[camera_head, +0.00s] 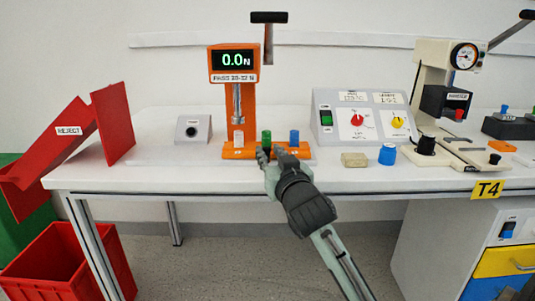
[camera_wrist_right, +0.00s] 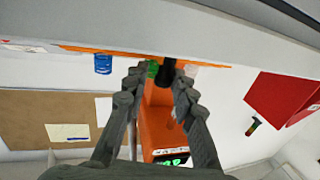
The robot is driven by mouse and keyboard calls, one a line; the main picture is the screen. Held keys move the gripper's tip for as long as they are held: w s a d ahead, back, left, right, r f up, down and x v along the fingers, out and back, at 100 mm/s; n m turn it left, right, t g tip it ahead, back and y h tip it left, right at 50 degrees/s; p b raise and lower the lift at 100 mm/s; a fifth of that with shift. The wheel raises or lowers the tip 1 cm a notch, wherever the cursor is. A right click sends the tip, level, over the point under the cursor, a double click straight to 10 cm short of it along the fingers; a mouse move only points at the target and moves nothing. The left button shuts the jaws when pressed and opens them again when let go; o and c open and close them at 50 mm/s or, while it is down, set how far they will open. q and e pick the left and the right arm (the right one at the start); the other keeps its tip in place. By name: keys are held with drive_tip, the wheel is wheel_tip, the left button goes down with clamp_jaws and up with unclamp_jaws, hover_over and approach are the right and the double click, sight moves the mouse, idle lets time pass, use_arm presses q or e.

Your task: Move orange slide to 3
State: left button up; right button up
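The orange slide (camera_head: 236,152) appears to be the low orange bar at the foot of the orange force press (camera_head: 249,105). It carries a white peg (camera_head: 238,139), a green peg (camera_head: 266,140) and a blue peg (camera_head: 294,138). No position numbers are readable. My right gripper (camera_head: 272,155) is at the bar's front edge, by the green peg. In the right wrist view its fingers (camera_wrist_right: 157,80) are apart, with a black knob (camera_wrist_right: 168,70) and the green peg (camera_wrist_right: 152,68) seen between them. Contact with the knob cannot be told. My left gripper is out of view.
A grey control box (camera_head: 375,112) with red and yellow knobs stands right of the press. A beige block (camera_head: 354,160) and a blue cap (camera_head: 387,154) lie before it. A small button box (camera_head: 193,130) and red reject chute (camera_head: 70,140) are to the left.

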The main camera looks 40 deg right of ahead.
drive_tip(key=shift+o, duration=1.3)
drive_tip(key=shift+d, duration=0.1)
drive_tip(key=shift+s, duration=0.1)
drive_tip(key=v, duration=0.7)
drive_tip(key=shift+s, duration=0.2)
